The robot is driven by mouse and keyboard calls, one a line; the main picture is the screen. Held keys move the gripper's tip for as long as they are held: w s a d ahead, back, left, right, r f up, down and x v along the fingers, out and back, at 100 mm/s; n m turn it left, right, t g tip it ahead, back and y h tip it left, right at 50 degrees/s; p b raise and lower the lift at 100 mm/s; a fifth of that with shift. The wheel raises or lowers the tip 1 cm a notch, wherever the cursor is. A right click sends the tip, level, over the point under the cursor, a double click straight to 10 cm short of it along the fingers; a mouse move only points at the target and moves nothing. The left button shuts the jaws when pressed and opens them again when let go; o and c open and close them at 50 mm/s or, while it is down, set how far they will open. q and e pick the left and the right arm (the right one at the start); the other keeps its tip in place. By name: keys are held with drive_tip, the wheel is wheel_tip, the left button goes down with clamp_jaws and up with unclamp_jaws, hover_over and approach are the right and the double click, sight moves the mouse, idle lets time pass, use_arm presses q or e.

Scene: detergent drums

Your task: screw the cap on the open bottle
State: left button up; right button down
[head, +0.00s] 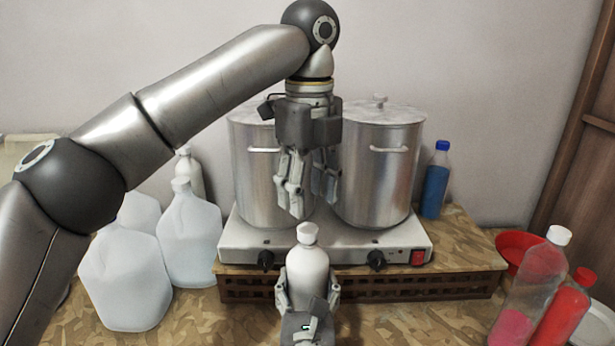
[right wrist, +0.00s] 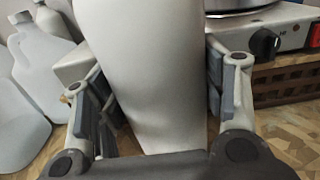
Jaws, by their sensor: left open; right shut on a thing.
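A white bottle (head: 307,272) stands upright in front of the stove, with a white cap (head: 307,233) sitting straight on its top. I cannot tell how tightly the cap sits. My right gripper (head: 307,292) is shut around the bottle's body from the near side; the right wrist view shows the pale body (right wrist: 150,70) between its fingers (right wrist: 165,95), with the top out of frame. My left gripper (head: 309,205) points down, open and empty, above the cap and apart from it.
Two steel pots (head: 378,175) stand on a white double stove (head: 330,240) on a wooden platform (head: 470,248) behind the bottle. Translucent jugs (head: 125,280) crowd the left. A blue bottle (head: 435,180) stands at the back right. Red bottles (head: 535,285) and a red bowl (head: 512,247) are at the right.

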sight(307, 228)
use_arm(q)
drive_tip(key=n, duration=0.7)
drive_tip(key=shift+r, duration=0.3)
drive_tip(key=n, duration=0.7)
drive_tip(key=shift+r, duration=0.25)
drive_tip(key=n, duration=0.4)
drive_tip(key=shift+r, duration=0.1)
drive_tip(key=n, duration=0.3)
drive_tip(key=shift+r+n, duration=0.15)
drive_tip(key=shift+n, duration=0.15)
drive_tip(key=n, duration=0.6)
drive_tip(key=shift+r, duration=0.25)
drive_tip(key=shift+a+f, duration=0.1)
drive_tip(key=shift+f, duration=3.95)
